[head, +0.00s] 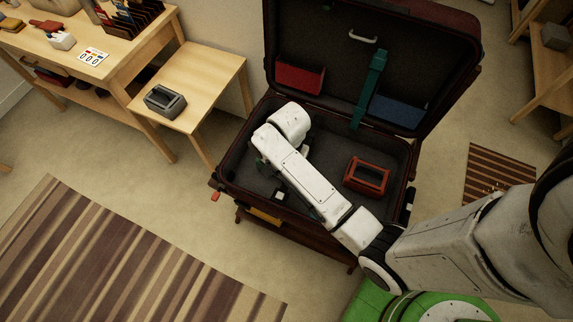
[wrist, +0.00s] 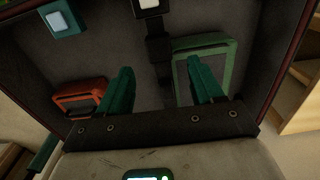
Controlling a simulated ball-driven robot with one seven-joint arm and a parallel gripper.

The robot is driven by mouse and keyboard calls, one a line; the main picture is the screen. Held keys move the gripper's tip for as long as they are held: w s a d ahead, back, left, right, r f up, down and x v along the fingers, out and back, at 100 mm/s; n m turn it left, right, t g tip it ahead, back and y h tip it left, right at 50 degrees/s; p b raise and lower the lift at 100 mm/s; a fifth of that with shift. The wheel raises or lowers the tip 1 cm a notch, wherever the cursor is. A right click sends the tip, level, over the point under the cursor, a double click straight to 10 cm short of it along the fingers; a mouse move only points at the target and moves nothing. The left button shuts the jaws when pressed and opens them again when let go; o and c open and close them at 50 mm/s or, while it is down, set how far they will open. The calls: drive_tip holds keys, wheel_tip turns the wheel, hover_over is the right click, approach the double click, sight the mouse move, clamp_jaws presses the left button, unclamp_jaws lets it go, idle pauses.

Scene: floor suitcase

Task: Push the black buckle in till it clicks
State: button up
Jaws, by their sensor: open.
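A black buckle part with a white square face (wrist: 148,4) is at the top edge of the wrist view, partly cut off. Just below it, a black block on a dark strap (wrist: 158,48) runs down between my fingers. I cannot tell whether the two parts are joined. My gripper (wrist: 160,68) is open, its two green fingers apart on either side of the strap and holding nothing. In the head view my arm reaches into the open suitcase (head: 233,184) and hides most of the gripper. A small part with a white face (head: 279,196) shows beside the arm.
An orange-red frame (head: 367,180) lies in the suitcase right of my arm. The raised lid carries a teal strap (head: 370,90). A side table (head: 205,75) stands left.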

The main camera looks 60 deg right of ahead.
wheel_tip(320, 180, down, 7)
drive_tip(key=shift+s+r, duration=0.1)
drive_tip(key=shift+r, duration=0.1)
drive_tip(key=shift+c, duration=0.5)
clamp_jaws()
